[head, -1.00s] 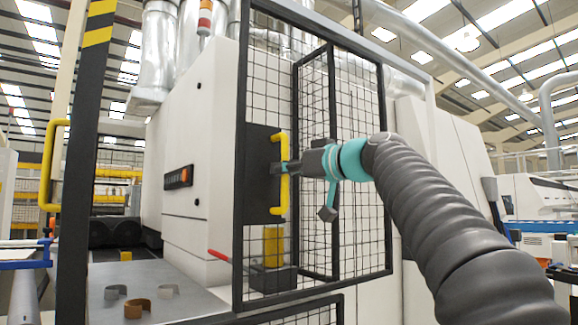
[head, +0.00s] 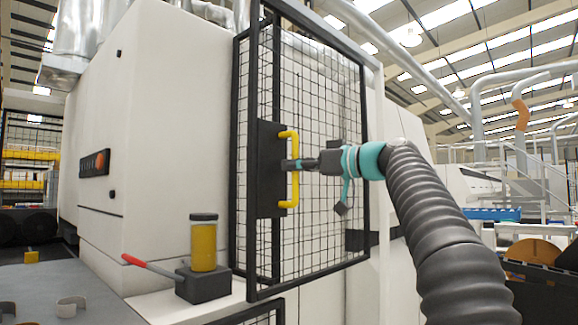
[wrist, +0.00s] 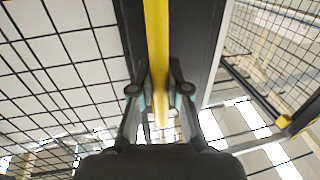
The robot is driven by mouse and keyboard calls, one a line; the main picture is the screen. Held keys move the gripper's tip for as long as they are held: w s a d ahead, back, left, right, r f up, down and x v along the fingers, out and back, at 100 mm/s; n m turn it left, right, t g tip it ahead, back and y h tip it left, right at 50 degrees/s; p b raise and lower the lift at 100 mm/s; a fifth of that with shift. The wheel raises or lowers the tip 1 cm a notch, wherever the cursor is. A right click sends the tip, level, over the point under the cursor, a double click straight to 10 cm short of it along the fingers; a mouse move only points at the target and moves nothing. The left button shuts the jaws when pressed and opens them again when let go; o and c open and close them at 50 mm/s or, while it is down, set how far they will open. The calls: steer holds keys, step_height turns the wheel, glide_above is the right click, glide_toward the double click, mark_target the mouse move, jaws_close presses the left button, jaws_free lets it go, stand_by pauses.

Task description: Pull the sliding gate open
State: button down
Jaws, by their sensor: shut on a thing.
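The sliding gate (head: 325,128) is a black-framed wire mesh panel in front of the white machine. Its yellow upright handle (head: 294,190) sits on a black plate at the gate's left edge. My gripper (head: 290,165) is shut around the middle of the handle, reaching in from the right. In the wrist view the yellow handle (wrist: 157,45) runs between the two fingers of my gripper (wrist: 160,100). The gate now overlaps the fixed mesh behind it, and an opening shows to its left.
A yellow cylinder (head: 204,246) on a dark block with a red lever (head: 148,266) stands on the ledge left of the gate. A grey table (head: 60,290) with small curved pieces lies at lower left. The white machine body (head: 165,120) is behind.

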steer(key=c, duration=1.1)
jaws_free()
steer(key=shift+a, duration=0.1)
steer(key=shift+c, duration=0.2)
steer(key=v, duration=1.2)
